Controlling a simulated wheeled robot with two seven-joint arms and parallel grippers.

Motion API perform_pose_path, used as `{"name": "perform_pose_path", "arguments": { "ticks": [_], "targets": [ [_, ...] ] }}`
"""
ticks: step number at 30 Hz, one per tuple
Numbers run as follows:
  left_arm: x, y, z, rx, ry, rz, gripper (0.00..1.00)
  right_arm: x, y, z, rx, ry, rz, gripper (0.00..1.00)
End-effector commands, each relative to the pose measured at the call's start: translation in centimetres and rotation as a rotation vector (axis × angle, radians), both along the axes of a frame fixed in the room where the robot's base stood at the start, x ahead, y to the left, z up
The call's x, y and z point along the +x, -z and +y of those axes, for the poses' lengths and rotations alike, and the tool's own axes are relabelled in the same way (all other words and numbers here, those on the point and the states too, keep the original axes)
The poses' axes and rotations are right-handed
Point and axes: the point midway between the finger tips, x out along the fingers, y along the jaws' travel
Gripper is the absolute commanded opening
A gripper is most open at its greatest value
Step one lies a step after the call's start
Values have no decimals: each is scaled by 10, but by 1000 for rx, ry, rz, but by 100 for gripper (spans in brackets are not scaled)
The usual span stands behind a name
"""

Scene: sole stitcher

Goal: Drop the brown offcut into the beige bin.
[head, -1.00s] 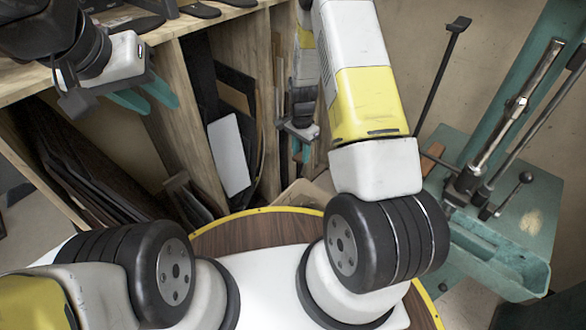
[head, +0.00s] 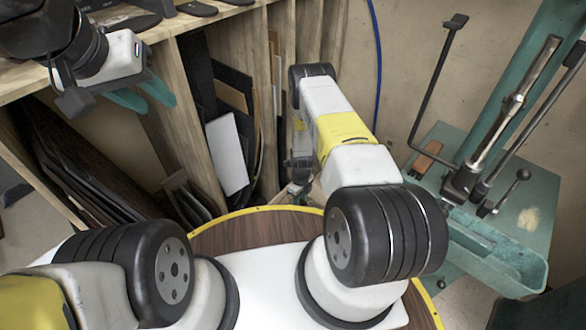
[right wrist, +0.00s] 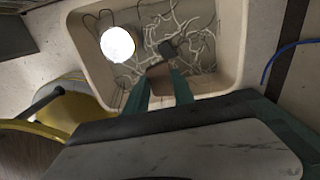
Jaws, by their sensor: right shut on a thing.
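The beige bin (right wrist: 82,50) fills the upper part of the right wrist view, with pale tangled strands inside. My right gripper (right wrist: 160,80) points into the bin's opening with its teal fingers shut on the brown offcut (right wrist: 158,70), a small brown piece between the fingertips. How far it is above the bin floor I cannot tell. In the head view my right gripper is mostly hidden behind my forearm and the table edge. My left gripper (head: 143,96) is open and empty at the upper left, in front of the wooden shelf.
A bright white round thing (right wrist: 117,44) lies in the bin. A wooden rack (head: 185,110) with upright sheets stands left of my right arm. A teal machine (head: 500,215) stands at right, with a brown block (head: 427,158) on its base.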

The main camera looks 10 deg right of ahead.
Motion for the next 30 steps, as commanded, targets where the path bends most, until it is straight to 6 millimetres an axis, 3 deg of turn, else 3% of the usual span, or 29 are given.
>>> {"name": "perform_pose_path", "arguments": {
  "ticks": [9,19,20,23,30],
  "targets": [
    [0,0,0,0,0,0,36,0,27,0,0,-2,0,0],
    [0,0,0,0,0,0,36,0,30,0,0,-2,0,0],
    [0,0,0,0,0,0,36,0,30,0,0,-2,0,36],
    [0,0,0,0,0,0,36,0,30,0,0,-2,0,55],
    [0,0,0,0,0,0,36,0,30,0,0,-2,0,55]
  ]
}}
